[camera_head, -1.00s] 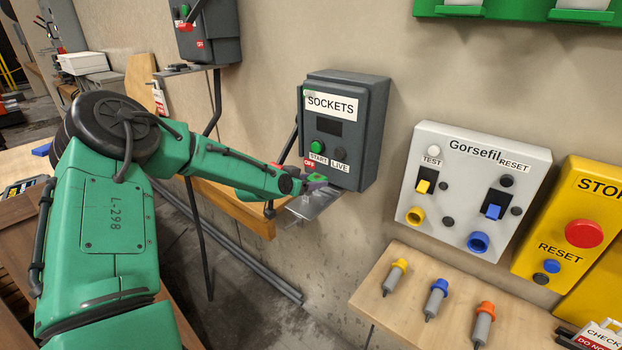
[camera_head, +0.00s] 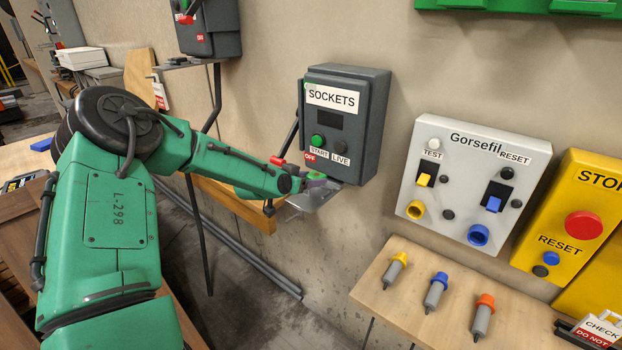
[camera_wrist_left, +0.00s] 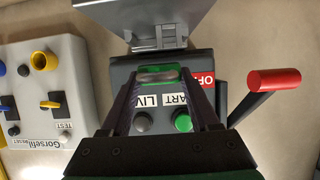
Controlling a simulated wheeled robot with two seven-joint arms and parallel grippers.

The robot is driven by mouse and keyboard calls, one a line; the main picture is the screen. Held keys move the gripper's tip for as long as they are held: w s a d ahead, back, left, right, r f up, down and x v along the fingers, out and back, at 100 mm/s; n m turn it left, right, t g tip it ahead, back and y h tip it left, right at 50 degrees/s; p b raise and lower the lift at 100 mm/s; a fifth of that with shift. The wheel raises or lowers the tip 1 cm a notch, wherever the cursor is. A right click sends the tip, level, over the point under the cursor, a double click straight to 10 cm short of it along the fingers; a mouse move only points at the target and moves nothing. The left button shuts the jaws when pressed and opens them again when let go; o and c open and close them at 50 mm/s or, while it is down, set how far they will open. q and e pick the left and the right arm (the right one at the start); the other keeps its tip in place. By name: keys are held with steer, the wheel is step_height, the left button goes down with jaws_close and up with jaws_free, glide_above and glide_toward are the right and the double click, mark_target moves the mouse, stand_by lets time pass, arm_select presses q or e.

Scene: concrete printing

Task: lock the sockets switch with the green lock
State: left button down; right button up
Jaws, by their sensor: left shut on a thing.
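The sockets switch is a dark grey box (camera_head: 372,112) on the wall, labelled SOCKETS, with a green START button and an OFF label. Its red-ended lever (camera_head: 277,161) sticks out at the left side; it also shows in the left wrist view (camera_wrist_left: 274,79). My left gripper (camera_head: 316,181) is at the box's lower front, just above a small metal shelf (camera_head: 312,201). In the left wrist view its fingers (camera_wrist_left: 158,76) are shut on a small green thing, apparently the green lock (camera_wrist_left: 158,69); the fingers hide much of it. My right gripper is not in view.
A white Gorsefil panel (camera_head: 470,180) and a yellow STOP panel (camera_head: 575,220) are to the right. A wooden shelf (camera_head: 400,310) below holds several coloured plugs. Another grey switch box (camera_head: 215,30) is at the upper left.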

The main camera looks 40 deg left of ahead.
mark_target(311, 196)
arm_select(q)
steer(key=shift+w, duration=0.15)
steer(key=shift+f, duration=0.15)
steer(key=shift+f+b, duration=1.5)
steer(key=shift+f, duration=0.15)
steer(key=shift+r, duration=0.1)
steer(key=shift+r+p, duration=0.5)
steer(key=shift+p, duration=0.2)
steer(key=shift+r+p, duration=0.55)
steer(key=shift+r, duration=0.25)
steer(key=shift+f, duration=0.2)
